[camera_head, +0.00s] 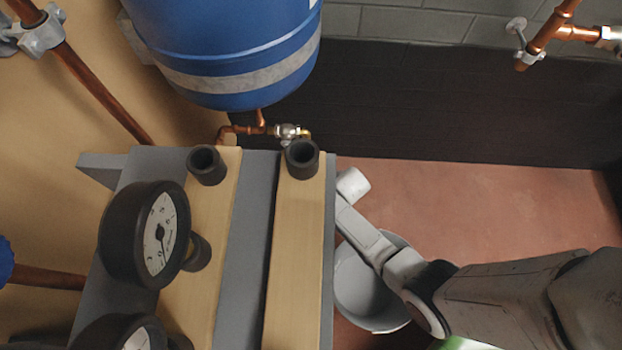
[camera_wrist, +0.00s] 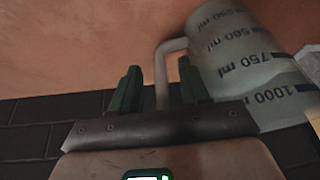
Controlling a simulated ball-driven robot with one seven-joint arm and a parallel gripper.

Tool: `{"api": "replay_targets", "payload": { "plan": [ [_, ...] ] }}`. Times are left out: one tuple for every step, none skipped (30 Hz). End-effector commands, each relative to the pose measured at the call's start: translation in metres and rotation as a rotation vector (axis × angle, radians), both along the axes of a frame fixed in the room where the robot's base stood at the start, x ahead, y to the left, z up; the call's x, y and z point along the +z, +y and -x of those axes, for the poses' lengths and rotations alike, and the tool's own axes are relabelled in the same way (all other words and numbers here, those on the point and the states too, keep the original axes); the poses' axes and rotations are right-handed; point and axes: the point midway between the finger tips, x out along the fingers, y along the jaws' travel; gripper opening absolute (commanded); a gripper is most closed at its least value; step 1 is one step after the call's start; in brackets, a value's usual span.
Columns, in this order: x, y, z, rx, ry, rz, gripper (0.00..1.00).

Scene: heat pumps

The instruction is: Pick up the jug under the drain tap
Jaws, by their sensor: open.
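The jug (camera_wrist: 235,55) is a pale, translucent measuring jug with dark ml markings. It fills the upper right of the wrist view, with its base towards the reddish floor. Its handle (camera_wrist: 164,72) bends out to the left. My gripper (camera_wrist: 160,65) is open, its two green fingers apart, with the handle appearing between them; I cannot tell whether they touch it. The fingers are not clear there. A small valve (camera_head: 288,131) sits on copper pipe below the blue vessel.
A grey bucket (camera_head: 365,300) stands on the floor, partly behind my arm. A grey frame with wooden boards (camera_head: 297,250) and black gauges (camera_head: 160,235) fills the left foreground. A blue vessel (camera_head: 230,45) hangs above. Bare floor (camera_head: 480,210) lies to the right.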

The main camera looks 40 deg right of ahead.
Motion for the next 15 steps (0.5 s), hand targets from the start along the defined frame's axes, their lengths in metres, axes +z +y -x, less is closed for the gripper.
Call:
{"api": "replay_targets", "payload": {
  "plan": [
    [-0.0057,-0.0008,-0.0013,0.000,0.000,0.000,0.45],
    [-0.0061,-0.0009,-0.0015,0.000,0.000,0.000,0.45],
    [-0.0059,-0.0010,-0.0018,0.000,0.000,0.000,0.45],
    [-0.0054,-0.0010,-0.0018,0.000,0.000,0.000,0.45],
    [-0.0050,-0.0009,-0.0018,0.000,0.000,0.000,0.45],
    [-0.0046,-0.0009,-0.0017,0.000,0.000,0.000,0.45],
    [-0.0045,-0.0009,-0.0017,0.000,0.000,0.000,0.45],
    [-0.0045,-0.0009,-0.0017,0.000,0.000,0.000,0.45],
    [-0.0045,-0.0009,-0.0017,0.000,0.000,0.000,0.43],
    [-0.0044,-0.0009,-0.0016,0.000,0.000,0.000,0.41],
    [-0.0044,-0.0009,-0.0016,0.000,0.000,0.000,0.38],
    [-0.0044,-0.0009,-0.0016,0.000,0.000,0.000,0.34],
    [-0.0045,-0.0008,-0.0016,0.000,0.000,0.000,0.31],
    [-0.0044,-0.0009,-0.0016,0.000,0.000,0.000,0.28],
    [-0.0045,-0.0008,-0.0016,0.000,0.000,0.000,0.24]
  ]
}}
